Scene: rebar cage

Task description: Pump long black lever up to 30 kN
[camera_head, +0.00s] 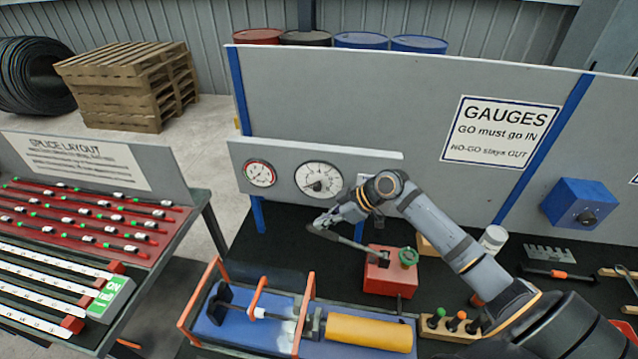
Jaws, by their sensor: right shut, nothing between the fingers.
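The long black lever (352,243) slopes up to the left from a red pump body (380,272) with a green knob (408,257). My right gripper (324,221) is shut and empty at the lever's upper left end. It overlaps the lever tip, and I cannot tell whether it touches it. A larger dial gauge (320,180) and a smaller dial with a red rim (259,173) sit on a grey panel behind. The large dial's needle points to the lower left; its numbers are too small to read. My left gripper is out of view.
A blue-bedded rig with a yellow cylinder (369,333) and orange frames stands in front of the pump. A block with several coloured-tip tools (440,323) is to its right. A white cup (493,238) and a blue box (578,205) lie farther right.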

